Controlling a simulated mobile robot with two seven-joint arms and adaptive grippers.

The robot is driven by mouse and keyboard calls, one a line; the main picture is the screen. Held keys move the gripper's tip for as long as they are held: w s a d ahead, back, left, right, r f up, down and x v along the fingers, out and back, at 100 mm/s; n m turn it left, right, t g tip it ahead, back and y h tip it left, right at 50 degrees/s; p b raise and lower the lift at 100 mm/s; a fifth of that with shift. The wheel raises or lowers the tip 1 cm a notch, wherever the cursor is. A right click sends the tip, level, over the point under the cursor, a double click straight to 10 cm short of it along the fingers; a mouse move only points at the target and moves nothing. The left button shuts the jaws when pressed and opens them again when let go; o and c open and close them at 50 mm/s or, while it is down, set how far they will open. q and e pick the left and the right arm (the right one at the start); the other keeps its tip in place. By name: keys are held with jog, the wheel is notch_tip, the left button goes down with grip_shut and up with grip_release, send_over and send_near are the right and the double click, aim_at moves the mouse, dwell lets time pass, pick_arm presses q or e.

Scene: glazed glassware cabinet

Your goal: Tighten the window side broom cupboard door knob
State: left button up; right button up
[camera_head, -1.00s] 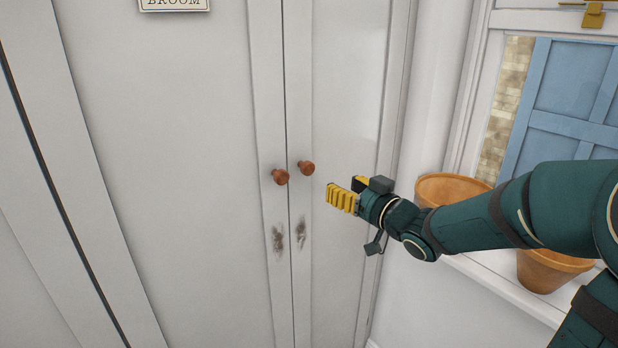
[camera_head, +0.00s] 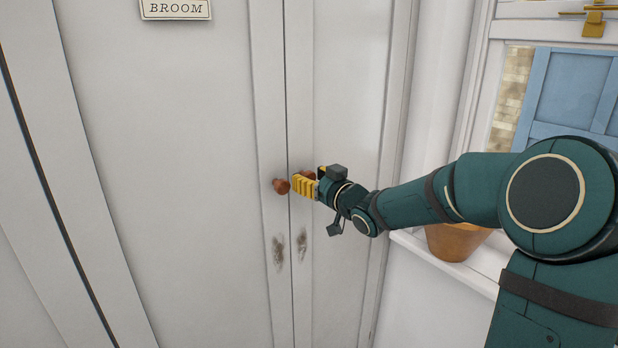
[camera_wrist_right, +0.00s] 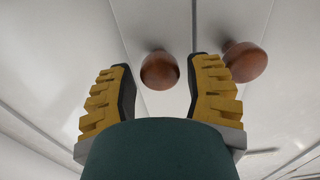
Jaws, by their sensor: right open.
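The window side door knob (camera_head: 308,174), round and reddish brown, is on the right-hand white door and is partly hidden by my right gripper (camera_head: 300,184). In the right wrist view this knob (camera_wrist_right: 160,70) shows between the two open yellow fingers of my right gripper (camera_wrist_right: 160,66), with a gap on each side. I cannot tell whether the fingertips reach past it. The other knob (camera_head: 281,186), on the left-hand door, is just left of the gripper. It shows outside the right-hand finger in the right wrist view (camera_wrist_right: 245,62). My left gripper is not in view.
The left-hand door (camera_head: 180,170) bears a BROOM sign (camera_head: 176,9). Dark smudges (camera_head: 302,243) mark both doors below the knobs. A terracotta pot (camera_head: 455,242) stands on the window sill (camera_head: 440,262) at the right, behind my right arm. The area left of the knobs is clear.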

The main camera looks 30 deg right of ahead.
jog(key=shift+w, duration=0.5)
grip_shut()
jog(key=shift+r+m, duration=0.1)
jog(key=shift+m, duration=0.2)
jog(key=shift+m+p, duration=0.85)
jog(key=shift+m, duration=0.15)
jog(key=m+p, duration=0.1)
jog(key=m, duration=0.2)
jog(key=shift+m+p, duration=0.3)
jog(key=shift+p, duration=0.1)
jog(key=m+p, duration=0.2)
jog(key=m, duration=0.2)
jog(key=shift+d, duration=0.1)
jog(key=shift+m, duration=0.3)
